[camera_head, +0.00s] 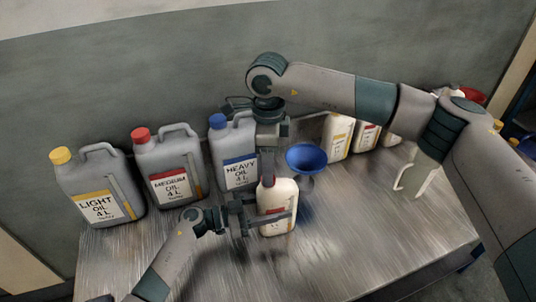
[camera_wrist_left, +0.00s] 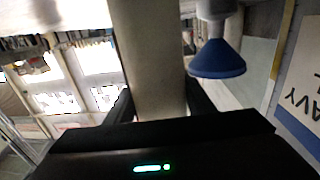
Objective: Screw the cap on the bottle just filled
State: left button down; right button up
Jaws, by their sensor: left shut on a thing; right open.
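A cream bottle (camera_head: 279,194) with a red label stands upright on the metal table. My left gripper (camera_head: 272,219) is shut around its body from the left. In the left wrist view the pale bottle (camera_wrist_left: 147,60) fills the space between the dark fingers. My right gripper (camera_head: 267,150) is open, pointing down directly above the bottle's neck. A dark, narrow shape covers the bottle's top. I cannot tell whether it is a cap, the neck or a finger, nor whether the right fingers touch the bottle.
A blue funnel (camera_head: 306,158) stands close right of the bottle and shows in the left wrist view (camera_wrist_left: 217,62). Grey LIGHT (camera_head: 97,190), MEDIUM (camera_head: 169,167) and HEAVY (camera_head: 235,155) oil jugs stand behind and left. Smaller bottles (camera_head: 338,136) stand at back right. The front right table is clear.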

jog(key=shift+f, duration=1.25)
grip_shut()
jog(key=shift+o, duration=0.7)
grip_release()
notch_tip(320, 180, up, 12)
